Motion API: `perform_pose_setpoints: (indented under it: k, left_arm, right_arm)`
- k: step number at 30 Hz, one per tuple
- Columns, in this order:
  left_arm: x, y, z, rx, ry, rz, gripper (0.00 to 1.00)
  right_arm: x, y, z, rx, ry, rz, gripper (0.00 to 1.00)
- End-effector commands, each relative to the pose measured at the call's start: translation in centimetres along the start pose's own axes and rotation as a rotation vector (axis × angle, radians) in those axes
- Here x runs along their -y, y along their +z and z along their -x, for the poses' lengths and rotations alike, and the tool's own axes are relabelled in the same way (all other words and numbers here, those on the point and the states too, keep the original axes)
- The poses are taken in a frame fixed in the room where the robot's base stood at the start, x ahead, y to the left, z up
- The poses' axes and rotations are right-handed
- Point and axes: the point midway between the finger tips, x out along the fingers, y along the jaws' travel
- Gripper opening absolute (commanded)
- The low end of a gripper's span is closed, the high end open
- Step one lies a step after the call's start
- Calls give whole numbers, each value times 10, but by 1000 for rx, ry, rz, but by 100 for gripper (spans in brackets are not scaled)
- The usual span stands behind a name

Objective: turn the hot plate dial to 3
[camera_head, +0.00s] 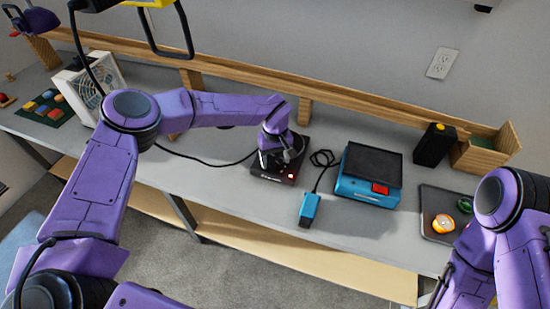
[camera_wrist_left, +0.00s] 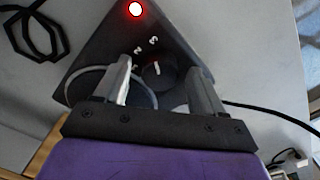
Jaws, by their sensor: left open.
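The black hot plate (camera_head: 265,174) sits on the grey bench with a lit red lamp at its front corner. In the left wrist view, the hot plate (camera_wrist_left: 95,62) shows that lamp at the top. Its black dial (camera_wrist_left: 157,72) has a short white mark, with white numerals, seemingly 2 and 3, printed beside it. I cannot tell for sure which numeral the mark points at. My left gripper (camera_head: 277,158) is over the hot plate. In the wrist view my left gripper (camera_wrist_left: 160,70) is open, one finger on each side of the dial; contact is not clear. My right gripper is out of view.
Right of the hot plate are a small blue block on a black cable (camera_head: 309,208) and a blue box with a black top (camera_head: 367,192). A dark tray (camera_head: 430,211) holds small round items. A wooden rail (camera_head: 240,77) runs along the back.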

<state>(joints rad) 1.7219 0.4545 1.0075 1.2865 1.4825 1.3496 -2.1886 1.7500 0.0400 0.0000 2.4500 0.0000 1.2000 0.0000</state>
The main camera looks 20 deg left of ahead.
Motion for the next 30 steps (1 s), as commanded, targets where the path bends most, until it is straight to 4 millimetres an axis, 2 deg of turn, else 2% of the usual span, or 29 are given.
perform_pose_setpoints:
  k: [4,12,15,19,30]
  left_arm:
    - [-1,-1,18,-3,4,0,69]
    - [-1,0,80,-4,3,-1,69]
    - [-1,0,96,-2,2,0,69]
    - [0,0,104,0,1,-1,69]
    - [0,0,105,0,1,-1,69]
  right_arm:
    - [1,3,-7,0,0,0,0]
    - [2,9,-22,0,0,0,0]
    - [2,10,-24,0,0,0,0]
    - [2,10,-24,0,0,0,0]
    - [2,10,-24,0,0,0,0]
